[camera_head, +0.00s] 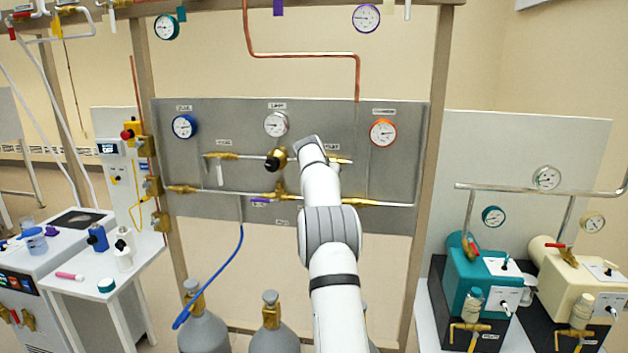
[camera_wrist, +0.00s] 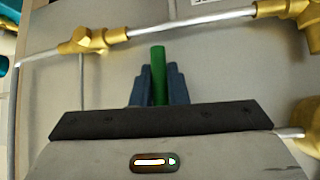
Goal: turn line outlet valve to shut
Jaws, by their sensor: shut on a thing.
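In the wrist view my gripper (camera_wrist: 157,85) has its two dark blue fingers closed on both sides of a green handle (camera_wrist: 158,53), which stands upright in the picture between them. I take it as the line outlet valve's handle; the valve body is hidden. In the head view my arm reaches to the grey panel (camera_head: 190,130) and covers the part right of the black-knobbed regulator (camera_head: 272,164). My gripper and the green handle are hidden there. A brass fitting (camera_head: 341,160) shows just right of the arm on the upper line.
A silver pipe (camera_wrist: 190,24) with brass fittings (camera_wrist: 82,42) crosses above the fingers in the wrist view. Gauges, including an orange one (camera_head: 383,132), sit on the panel. Gas cylinders (camera_head: 205,330) stand below, with a blue hose (camera_head: 215,284) at left. Pumps (camera_head: 475,282) stand at right.

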